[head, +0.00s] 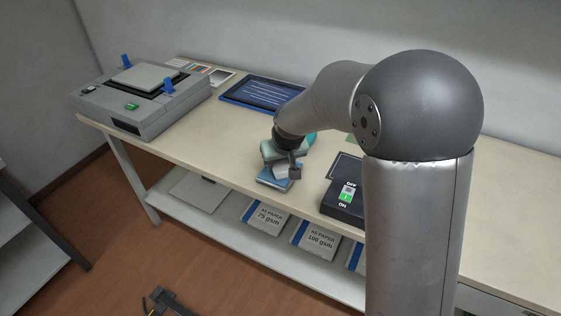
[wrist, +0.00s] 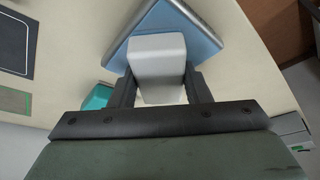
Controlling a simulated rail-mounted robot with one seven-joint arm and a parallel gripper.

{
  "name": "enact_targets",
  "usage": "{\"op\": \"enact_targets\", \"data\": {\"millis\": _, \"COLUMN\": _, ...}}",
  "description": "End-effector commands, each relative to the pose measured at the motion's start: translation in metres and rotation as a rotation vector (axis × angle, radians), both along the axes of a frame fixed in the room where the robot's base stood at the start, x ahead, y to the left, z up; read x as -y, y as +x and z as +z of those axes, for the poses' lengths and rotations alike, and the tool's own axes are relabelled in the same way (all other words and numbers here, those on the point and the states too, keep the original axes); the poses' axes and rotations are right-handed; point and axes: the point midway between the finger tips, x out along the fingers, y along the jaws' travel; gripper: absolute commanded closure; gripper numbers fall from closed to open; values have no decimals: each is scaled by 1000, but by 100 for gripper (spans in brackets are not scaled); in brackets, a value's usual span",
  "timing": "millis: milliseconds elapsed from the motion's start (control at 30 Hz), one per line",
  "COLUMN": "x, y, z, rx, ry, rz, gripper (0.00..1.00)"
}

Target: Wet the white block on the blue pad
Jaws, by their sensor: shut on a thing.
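My gripper (wrist: 160,88) is shut on the white block (wrist: 157,56), with one dark finger on each side of it. The blue pad (wrist: 196,27) lies on the table just beyond and under the block in the wrist view. In the head view the block (head: 281,173) shows below my gripper (head: 287,164), over the blue pad (head: 272,184) near the table's front edge. The block partly covers the pad, and I cannot tell whether the two touch.
A black box with an OFF/ON switch (head: 343,199) stands to the right. A teal thing (wrist: 97,97) lies close by, partly hidden. A grey machine (head: 140,99) and a blue-framed panel (head: 262,94) are farther left. Paper packs (head: 266,214) sit on the shelf below.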

Motion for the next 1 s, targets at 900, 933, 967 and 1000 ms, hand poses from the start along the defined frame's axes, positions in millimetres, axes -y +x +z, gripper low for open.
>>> {"op": "enact_targets", "data": {"millis": 900, "x": 0, "y": 0, "z": 44, "rx": 0, "ry": 0, "rz": 0, "gripper": 75}}
{"op": "enact_targets", "data": {"millis": 933, "x": 0, "y": 0, "z": 46, "rx": 0, "ry": 0, "rz": 0, "gripper": 75}}
{"op": "enact_targets", "data": {"millis": 967, "x": 0, "y": 0, "z": 49, "rx": 0, "ry": 0, "rz": 0, "gripper": 75}}
{"op": "enact_targets", "data": {"millis": 1000, "x": 0, "y": 0, "z": 52, "rx": 0, "ry": 0, "rz": 0, "gripper": 75}}
